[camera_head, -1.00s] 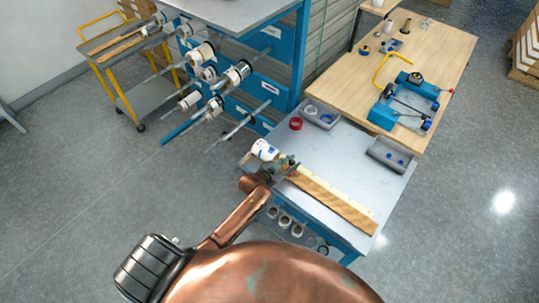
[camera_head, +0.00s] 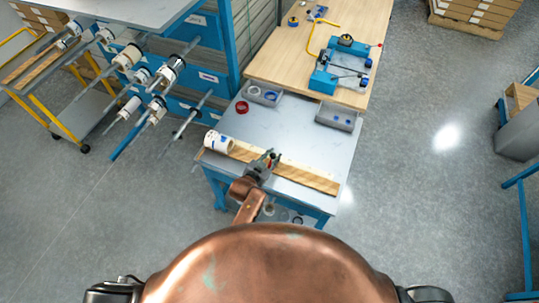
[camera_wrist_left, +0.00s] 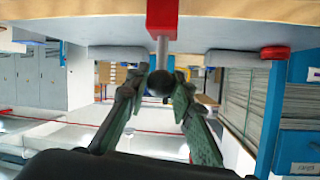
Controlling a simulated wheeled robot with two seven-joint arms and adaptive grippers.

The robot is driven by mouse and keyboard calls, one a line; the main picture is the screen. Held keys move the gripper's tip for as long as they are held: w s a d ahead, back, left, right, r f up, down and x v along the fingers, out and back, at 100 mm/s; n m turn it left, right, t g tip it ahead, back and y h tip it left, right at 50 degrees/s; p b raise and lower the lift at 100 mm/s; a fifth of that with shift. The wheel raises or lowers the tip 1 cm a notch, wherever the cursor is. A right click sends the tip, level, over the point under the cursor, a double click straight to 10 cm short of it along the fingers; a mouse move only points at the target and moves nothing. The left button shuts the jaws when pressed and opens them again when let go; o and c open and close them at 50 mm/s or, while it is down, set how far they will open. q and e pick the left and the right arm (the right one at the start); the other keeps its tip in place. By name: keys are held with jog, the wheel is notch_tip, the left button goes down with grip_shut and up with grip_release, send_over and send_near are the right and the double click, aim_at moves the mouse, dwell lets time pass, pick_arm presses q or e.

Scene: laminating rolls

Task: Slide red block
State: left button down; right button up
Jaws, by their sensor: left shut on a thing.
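The red block (camera_wrist_left: 162,14) shows at the top of the left wrist view against a wooden strip (camera_wrist_left: 70,10). A metal rod with a black ball knob (camera_wrist_left: 160,82) sticks out of the block. My left gripper (camera_wrist_left: 159,88) has its two fingers on either side of the knob and is shut on it. In the head view my left gripper (camera_head: 272,158) is over the ruled wooden strip (camera_head: 312,179), roughly midway along it. There the gripper largely hides the block. My right gripper is out of view.
A white roll (camera_head: 218,142) lies at the strip's left end. The strip right of my gripper looks clear. A rack with rolls (camera_head: 150,85) stands to the left.

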pick_arm(q)
jog(key=c, duration=1.9)
grip_release()
jog(key=shift+c, duration=0.2)
jog(key=shift+a, duration=0.15)
jog(key=v, duration=1.1)
jog(key=shift+s, duration=0.4)
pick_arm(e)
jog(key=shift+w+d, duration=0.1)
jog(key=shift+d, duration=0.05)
pick_arm(q)
jog(key=shift+a+r, duration=0.15)
